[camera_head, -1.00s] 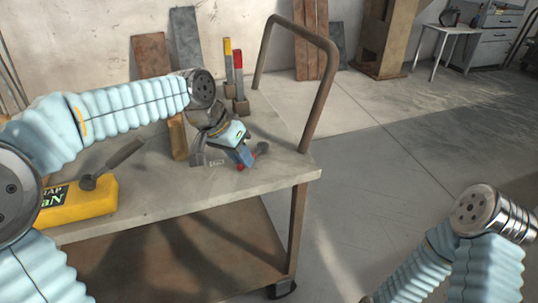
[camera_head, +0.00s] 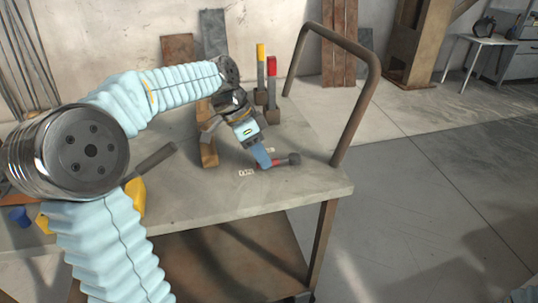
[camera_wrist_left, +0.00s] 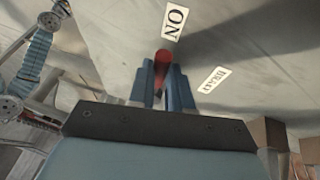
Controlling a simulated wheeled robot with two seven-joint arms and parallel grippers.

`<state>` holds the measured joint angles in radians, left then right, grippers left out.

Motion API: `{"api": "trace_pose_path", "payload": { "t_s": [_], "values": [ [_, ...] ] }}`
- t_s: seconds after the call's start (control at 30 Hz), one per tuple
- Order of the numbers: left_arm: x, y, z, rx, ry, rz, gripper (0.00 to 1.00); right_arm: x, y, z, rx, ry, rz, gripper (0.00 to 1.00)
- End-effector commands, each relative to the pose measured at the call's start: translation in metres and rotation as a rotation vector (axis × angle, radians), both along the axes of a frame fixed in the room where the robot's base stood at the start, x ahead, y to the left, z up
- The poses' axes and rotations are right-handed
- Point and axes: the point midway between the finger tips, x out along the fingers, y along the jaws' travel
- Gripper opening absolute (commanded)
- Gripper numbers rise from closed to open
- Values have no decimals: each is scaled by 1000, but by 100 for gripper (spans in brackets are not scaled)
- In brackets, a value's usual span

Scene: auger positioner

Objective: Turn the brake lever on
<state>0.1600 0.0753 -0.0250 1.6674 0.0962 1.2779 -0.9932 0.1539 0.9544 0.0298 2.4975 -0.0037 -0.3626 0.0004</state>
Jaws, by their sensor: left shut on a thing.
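The brake lever (camera_head: 281,161) is a small red lever with a dark round knob, low on the tabletop near the cart's right end. My left gripper (camera_head: 262,158) reaches down from the left with its blue fingers shut on the lever. In the left wrist view the lever's red part (camera_wrist_left: 162,58) shows between the fingertips (camera_wrist_left: 161,78). A white ON label (camera_wrist_left: 173,20) lies just beyond it, and a second, blurred label (camera_wrist_left: 212,80) lies to the right. My right gripper is out of view.
The lever sits on a grey cart table (camera_head: 310,185) with a tall bent handle rail (camera_head: 365,105) at its right. Yellow-tipped (camera_head: 261,70) and red-tipped (camera_head: 272,80) upright levers stand behind my gripper. A yellow box (camera_head: 135,192) is partly hidden by my left arm. Open floor lies right.

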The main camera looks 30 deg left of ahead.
Motion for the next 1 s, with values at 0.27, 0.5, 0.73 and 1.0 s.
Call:
{"api": "trace_pose_path", "payload": {
  "t_s": [0.27, 0.5, 0.73, 1.0],
  "values": [
    [0, 3, 1, 3, -4, -8, 0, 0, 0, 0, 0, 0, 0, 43],
    [0, 3, 1, 3, -4, -8, 26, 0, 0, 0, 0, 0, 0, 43],
    [0, 2, 0, 2, -3, -7, 44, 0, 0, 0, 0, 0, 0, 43],
    [-1, 5, 8, 2, -3, -7, 44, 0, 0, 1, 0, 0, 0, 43]
  ]
}}
